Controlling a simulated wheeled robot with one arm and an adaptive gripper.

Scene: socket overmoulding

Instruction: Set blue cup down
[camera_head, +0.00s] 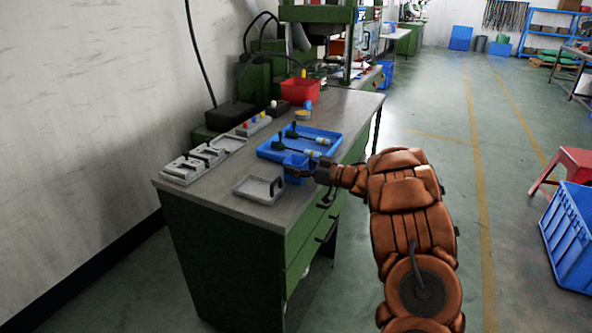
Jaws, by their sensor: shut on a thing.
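The blue cup (294,161) is at the right edge of the workbench, next to the near side of the blue tray. My gripper (304,173) is at the cup from the right and is shut on it. The fingers and the small size hide part of the cup, and I cannot tell whether its base touches the bench top (225,190).
The blue tray (272,154) holds several dark-handled tools. Grey fixtures (190,167) line the left side, and a red bin (300,92) stands at the back. The bench edge is just under my gripper.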

